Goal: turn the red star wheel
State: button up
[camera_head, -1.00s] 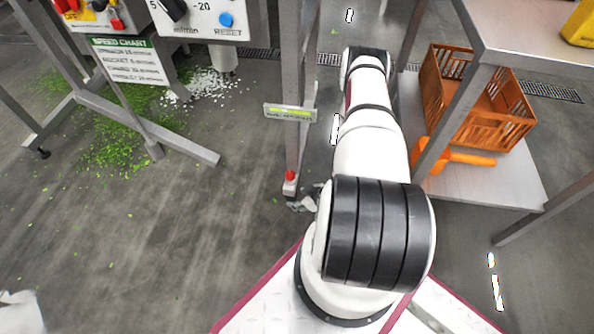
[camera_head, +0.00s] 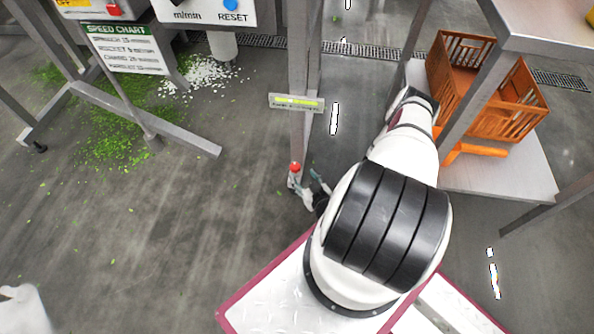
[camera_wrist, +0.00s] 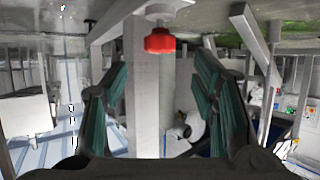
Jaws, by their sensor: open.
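The red star wheel (camera_wrist: 160,40) shows in the wrist view at the top middle, on a short pale stem at the foot of a grey post. My gripper (camera_wrist: 161,62) is open, with one dark green padded finger on each side of the wheel in the picture. I see clear gaps between the wheel and both fingers, and cannot tell the depth. In the head view the wheel (camera_head: 295,167) is a small red spot low on the post, and my gripper (camera_head: 309,182) is beside it, small and partly hidden by my arm.
A metal post with a small label plate (camera_head: 296,103) rises above the wheel. A steel table (camera_head: 500,182) with an orange crate (camera_head: 532,88) stands at the right. A machine frame (camera_head: 150,125) with a speed chart (camera_head: 127,50) and spilled greens is at the left. Floor between is open.

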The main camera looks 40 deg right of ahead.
aim_at(296, 167)
jog(key=b+x, duration=0.2)
jog(key=x, duration=0.5)
jog(key=shift+c, duration=0.5)
jog(key=c, duration=1.1)
